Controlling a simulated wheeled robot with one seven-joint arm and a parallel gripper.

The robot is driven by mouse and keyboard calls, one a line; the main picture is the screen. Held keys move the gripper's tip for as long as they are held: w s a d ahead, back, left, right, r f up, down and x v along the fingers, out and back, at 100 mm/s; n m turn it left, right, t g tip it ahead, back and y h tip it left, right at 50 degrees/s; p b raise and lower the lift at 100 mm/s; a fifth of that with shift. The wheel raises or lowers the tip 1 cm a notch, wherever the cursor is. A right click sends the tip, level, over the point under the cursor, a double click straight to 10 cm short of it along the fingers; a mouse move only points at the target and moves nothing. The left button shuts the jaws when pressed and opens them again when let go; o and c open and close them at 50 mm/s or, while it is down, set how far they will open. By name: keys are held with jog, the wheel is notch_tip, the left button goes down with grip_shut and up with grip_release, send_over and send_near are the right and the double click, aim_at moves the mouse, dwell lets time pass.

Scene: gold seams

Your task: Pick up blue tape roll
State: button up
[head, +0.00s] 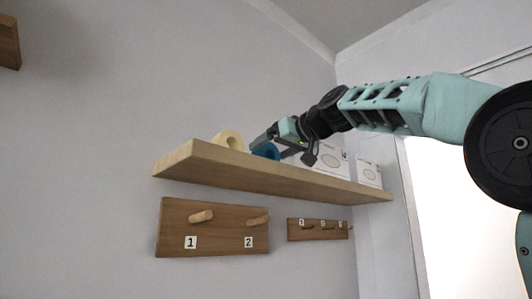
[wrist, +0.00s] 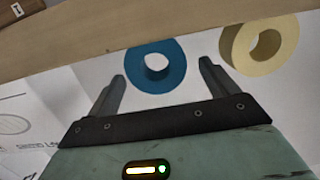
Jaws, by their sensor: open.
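The blue tape roll (head: 266,150) stands on the wooden wall shelf (head: 260,174), partly hidden by my gripper in the head view. In the wrist view the blue tape roll (wrist: 146,66) shows its ring and centre hole, just beyond the gap between my fingertips. My gripper (head: 266,143) is open and empty above the shelf; its two spread fingers also show in the wrist view (wrist: 162,68). A cream tape roll (head: 228,140) stands left of the blue one in the head view. The cream roll is right of my fingers in the wrist view (wrist: 258,46).
White boxes (head: 331,161) with printed fronts stand on the shelf right of the rolls. Below the shelf hang two wooden peg boards, a larger one (head: 213,228) and a smaller one (head: 318,230).

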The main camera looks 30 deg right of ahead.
aim_at(264, 155)
jog(key=p+x, duration=0.3)
jog(key=x, duration=0.1)
jog(key=shift+w+d, duration=0.1)
jog(key=shift+w, duration=0.1)
jog(key=shift+w+f, duration=0.2)
jog(key=shift+w, duration=0.25)
jog(key=c, duration=1.1)
